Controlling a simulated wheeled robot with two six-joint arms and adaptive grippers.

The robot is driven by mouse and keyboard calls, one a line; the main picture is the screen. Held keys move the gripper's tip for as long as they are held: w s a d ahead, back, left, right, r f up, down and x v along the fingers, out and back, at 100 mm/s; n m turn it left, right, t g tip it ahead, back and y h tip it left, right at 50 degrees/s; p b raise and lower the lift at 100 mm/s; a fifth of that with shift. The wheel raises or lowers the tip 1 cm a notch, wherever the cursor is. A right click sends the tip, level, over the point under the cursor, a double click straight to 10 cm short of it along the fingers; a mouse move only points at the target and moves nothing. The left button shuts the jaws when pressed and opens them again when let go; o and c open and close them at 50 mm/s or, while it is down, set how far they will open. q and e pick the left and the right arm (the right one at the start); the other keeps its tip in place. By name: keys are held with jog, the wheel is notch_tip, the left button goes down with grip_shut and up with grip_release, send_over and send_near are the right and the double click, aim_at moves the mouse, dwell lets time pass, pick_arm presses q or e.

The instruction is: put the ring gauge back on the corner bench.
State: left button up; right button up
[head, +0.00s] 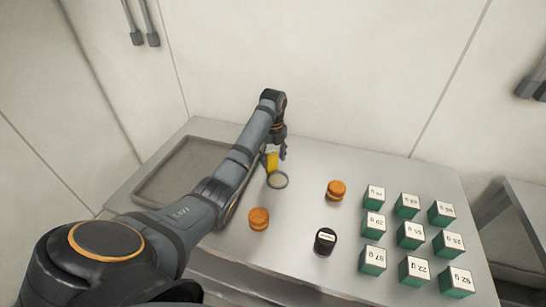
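The ring gauge has a grey ring (278,180) and a yellow handle (271,161), and it is over the middle of the metal bench (300,160). My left gripper (275,153) is at the top of the yellow handle and appears shut on it, with a dark finger along the right side. I cannot tell whether the ring touches the bench top. The pictures do not label which surface is the corner bench; another grey bench (522,205) shows partly at the right edge. My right gripper is not in view.
A shallow grey tray (150,197) lies left, partly behind my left arm. Two orange round things (336,190) (259,218) and a black labelled jar (325,241) stand near the ring. Several green, white-topped labelled blocks (410,235) fill the right. Clear bench lies behind the ring.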

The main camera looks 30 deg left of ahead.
pick_arm(q)
jog(key=shift+d, duration=0.1)
jog(key=shift+r, duration=0.1)
jog(key=shift+r, duration=0.15)
notch_tip(320, 180, up, 5)
jog(key=shift+f+p, duration=0.2)
jog(key=shift+p, duration=0.35)
notch_tip(320, 180, up, 7)
jog(key=p, duration=0.7)
jog(key=shift+r, duration=0.2)
